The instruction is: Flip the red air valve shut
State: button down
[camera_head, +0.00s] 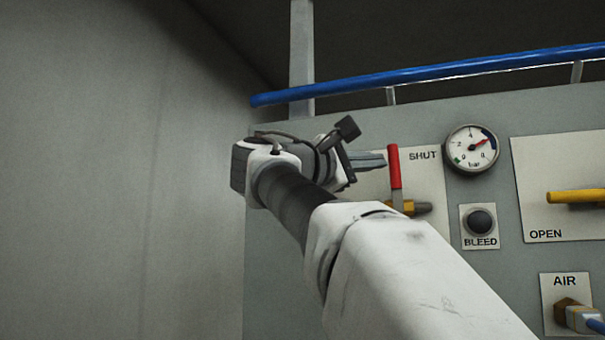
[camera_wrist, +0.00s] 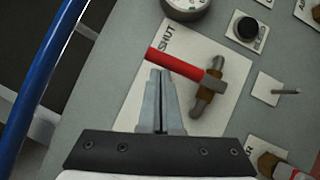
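The red air valve handle (camera_head: 395,168) stands upright in the head view, rising from its brass valve body (camera_head: 418,208), just left of the SHUT label (camera_head: 423,156). In the wrist view the red handle (camera_wrist: 175,66) slants across just beyond my fingertips, with the brass body (camera_wrist: 209,103) at its right end. My gripper (camera_head: 384,160) is left of the handle's upper part, its fingers pointing right. In the wrist view my gripper (camera_wrist: 160,74) has its fingers together with nothing between them. I cannot tell whether the tips touch the handle. My arm hides the lower left of the valve plate.
A pressure gauge (camera_head: 472,149) and a black BLEED button (camera_head: 481,222) are right of the valve. A yellow handle (camera_head: 577,196) by an OPEN label and an AIR fitting (camera_head: 578,317) are farther right. A blue rail (camera_head: 430,74) runs above the panel.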

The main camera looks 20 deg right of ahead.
jog(key=shift+s+d+r, duration=0.15)
jog(key=shift+d, duration=0.05)
dwell(0.6)
